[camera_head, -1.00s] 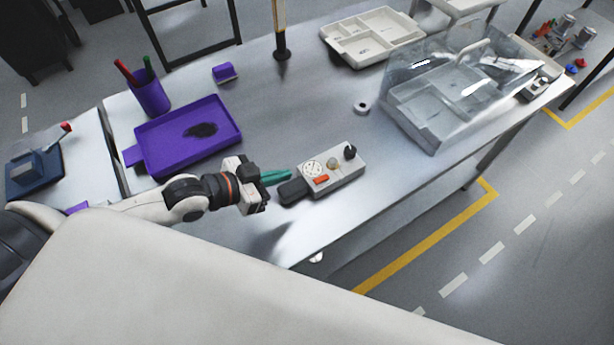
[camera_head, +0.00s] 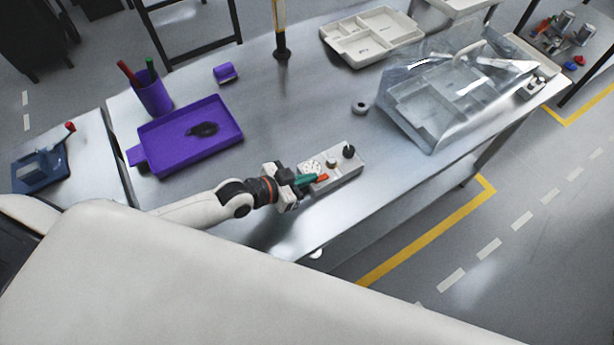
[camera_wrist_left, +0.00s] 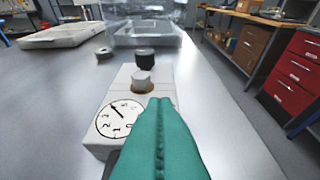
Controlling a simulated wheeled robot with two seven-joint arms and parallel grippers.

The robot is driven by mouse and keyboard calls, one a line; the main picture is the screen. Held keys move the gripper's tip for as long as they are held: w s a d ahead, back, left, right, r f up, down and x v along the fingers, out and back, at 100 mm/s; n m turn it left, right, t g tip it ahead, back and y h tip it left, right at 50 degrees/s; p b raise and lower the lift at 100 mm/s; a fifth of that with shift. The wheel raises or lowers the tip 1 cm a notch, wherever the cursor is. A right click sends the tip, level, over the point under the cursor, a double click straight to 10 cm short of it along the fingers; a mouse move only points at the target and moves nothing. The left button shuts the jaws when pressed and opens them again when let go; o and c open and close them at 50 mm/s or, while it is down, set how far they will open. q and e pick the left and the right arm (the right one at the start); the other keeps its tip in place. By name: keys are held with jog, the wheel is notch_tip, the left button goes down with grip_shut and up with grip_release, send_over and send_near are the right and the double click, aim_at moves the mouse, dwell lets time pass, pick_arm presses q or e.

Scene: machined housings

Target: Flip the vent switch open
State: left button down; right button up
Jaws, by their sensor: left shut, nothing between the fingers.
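A pale grey control box (camera_head: 347,170) sits on the metal bench, carrying a dial gauge (camera_head: 311,167), a light knob on a brass base (camera_head: 331,162), a black knob (camera_head: 348,151) and a small orange-red switch (camera_head: 324,178). My left gripper (camera_head: 313,180) has its green fingers shut together and empty, over the near side of the box beside the switch. In the left wrist view the fingers (camera_wrist_left: 160,125) reach over the box and hide the switch; the gauge (camera_wrist_left: 122,118) shows to their left. I cannot tell whether the fingertips touch the switch. My right gripper is not in view.
A purple tray (camera_head: 165,158) and a purple pen cup (camera_head: 153,95) stand left on the bench. A clear-covered case (camera_head: 430,125) stands to the right, with a small ring (camera_head: 360,108) near it. A cream divided tray (camera_head: 350,57) lies behind. The bench front edge is close to the box.

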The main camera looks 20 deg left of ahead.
pick_arm(q)
notch_tip(320, 180, down, 2)
jog(key=t+b, duration=0.1)
jog(key=b, duration=0.3)
jog(key=shift+s+a+h, duration=0.1)
jog(key=shift+s+h, duration=0.05)
jog(key=shift+h, duration=0.25)
jog(key=shift+a+r, duration=0.1)
jog(key=shift+r, duration=0.3)
jog(key=shift+r+p, duration=0.1)
jog(key=shift+p, duration=0.2)
jog(key=shift+r+p, duration=0.35)
jog(key=shift+r, duration=0.05)
jog(key=shift+r+p, duration=0.35)
jog(key=shift+p, duration=0.05)
